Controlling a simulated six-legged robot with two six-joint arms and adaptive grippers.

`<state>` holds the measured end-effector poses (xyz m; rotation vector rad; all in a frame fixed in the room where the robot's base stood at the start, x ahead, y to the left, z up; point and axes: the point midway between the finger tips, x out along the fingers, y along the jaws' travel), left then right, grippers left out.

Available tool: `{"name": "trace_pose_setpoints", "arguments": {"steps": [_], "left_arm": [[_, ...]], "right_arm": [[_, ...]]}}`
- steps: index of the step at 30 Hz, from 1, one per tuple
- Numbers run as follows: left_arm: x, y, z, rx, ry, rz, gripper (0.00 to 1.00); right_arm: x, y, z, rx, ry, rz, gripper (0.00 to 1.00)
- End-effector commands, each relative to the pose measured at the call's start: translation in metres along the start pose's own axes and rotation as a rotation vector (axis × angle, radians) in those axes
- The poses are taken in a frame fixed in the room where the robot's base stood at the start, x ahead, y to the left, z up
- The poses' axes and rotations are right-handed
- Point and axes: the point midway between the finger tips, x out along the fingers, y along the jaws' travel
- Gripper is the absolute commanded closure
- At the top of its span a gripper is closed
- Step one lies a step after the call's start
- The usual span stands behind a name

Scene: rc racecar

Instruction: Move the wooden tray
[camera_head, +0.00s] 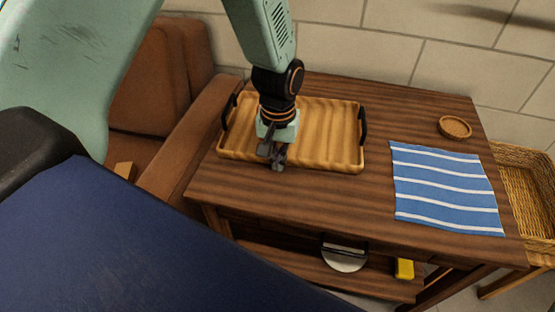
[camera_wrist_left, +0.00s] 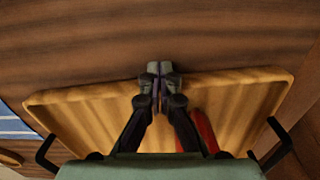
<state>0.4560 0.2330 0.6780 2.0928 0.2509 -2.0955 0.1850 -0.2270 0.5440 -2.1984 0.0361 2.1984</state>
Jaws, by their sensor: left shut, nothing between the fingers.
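The wooden tray (camera_head: 328,130) is light wood with two black handles and lies flat on the left part of the dark wooden table. My left gripper (camera_head: 277,165) is over the tray's front edge, pointing down, shut and empty. In the left wrist view the tray (camera_wrist_left: 85,115) spans the picture, with a black handle at each side. The left gripper's fingertips (camera_wrist_left: 160,68) are together, at or just beyond the tray's edge. I cannot tell whether they touch it. A red item (camera_wrist_left: 204,128) shows partly behind a finger. My right gripper is not in view.
A blue-and-white striped cloth (camera_head: 445,188) and a small round wicker dish (camera_head: 454,127) are on the table's right side. A brown armchair (camera_head: 190,130) stands close at left, a wicker basket (camera_head: 525,190) at right. The lower shelf holds a yellow item (camera_head: 404,268).

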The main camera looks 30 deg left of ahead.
Motion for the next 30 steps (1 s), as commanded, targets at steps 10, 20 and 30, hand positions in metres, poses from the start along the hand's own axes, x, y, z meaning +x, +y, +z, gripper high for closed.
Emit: {"name": "trace_pose_setpoints", "arguments": {"steps": [10, 20, 30], "left_arm": [[-0.002, 0.0, -0.05, 0.0, 0.004, 0.001, 1.0], [0.0, 0.0, -0.096, 0.0, 0.005, 0.0, 1.0], [0.001, 0.0, -0.139, -0.001, 0.006, 0.001, 1.0]], "right_arm": [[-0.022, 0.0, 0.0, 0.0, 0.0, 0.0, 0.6], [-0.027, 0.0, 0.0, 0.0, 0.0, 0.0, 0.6], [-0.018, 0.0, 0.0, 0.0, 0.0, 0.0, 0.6]]}}
